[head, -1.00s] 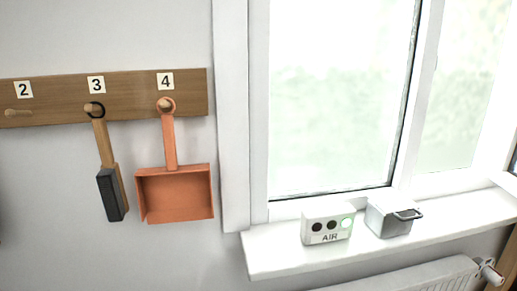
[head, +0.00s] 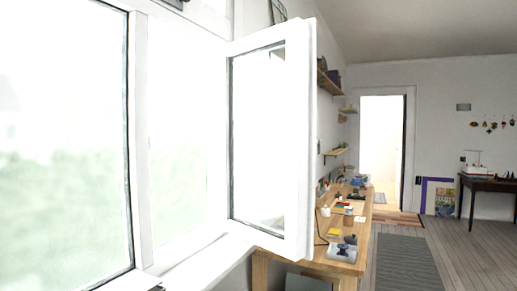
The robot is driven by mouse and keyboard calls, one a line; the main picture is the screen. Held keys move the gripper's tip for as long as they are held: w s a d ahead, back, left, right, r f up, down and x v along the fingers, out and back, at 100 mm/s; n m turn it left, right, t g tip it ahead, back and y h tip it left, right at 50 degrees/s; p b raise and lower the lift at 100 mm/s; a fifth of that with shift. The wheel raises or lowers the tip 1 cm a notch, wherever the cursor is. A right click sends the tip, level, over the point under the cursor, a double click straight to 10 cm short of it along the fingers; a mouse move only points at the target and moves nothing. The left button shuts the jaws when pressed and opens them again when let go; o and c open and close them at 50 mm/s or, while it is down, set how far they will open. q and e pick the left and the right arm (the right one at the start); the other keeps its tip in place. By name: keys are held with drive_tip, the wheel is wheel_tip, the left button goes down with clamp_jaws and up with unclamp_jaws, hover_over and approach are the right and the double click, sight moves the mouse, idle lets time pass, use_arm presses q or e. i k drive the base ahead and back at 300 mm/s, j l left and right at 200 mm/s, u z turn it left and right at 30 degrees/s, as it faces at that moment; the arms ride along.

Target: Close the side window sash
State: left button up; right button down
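The side window sash (head: 299,140) is a white framed glass pane. It stands swung open into the room, at an angle to the window frame (head: 141,140), in the middle of the head view. Its lower edge hangs above the right end of the white sill (head: 205,262), near the workbench. I cannot make out a handle on it clearly. Neither of my grippers is in view.
A wooden workbench (head: 308,268) with several tools and small items runs along the wall behind the sash. A grey rug (head: 405,262) lies on the wooden floor to its right. An open doorway (head: 381,145) and a dark table (head: 488,183) are farther back.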

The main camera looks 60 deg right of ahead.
sight(298, 36)
drive_tip(key=k+l, duration=0.1)
drive_tip(key=l, duration=1.1)
drive_tip(key=k+l+u, duration=0.1)
drive_tip(key=l, duration=0.5)
drive_tip(key=k+l, duration=0.15)
drive_tip(key=l, duration=0.45)
drive_tip(key=k+l+u, duration=0.1)
drive_tip(key=l, duration=0.5)
drive_tip(key=k+l, duration=0.1)
drive_tip(key=l, duration=0.5)
drive_tip(key=k+l, duration=0.15)
drive_tip(key=l, duration=0.45)
drive_tip(key=k+l+u, duration=0.1)
drive_tip(key=l, duration=0.5)
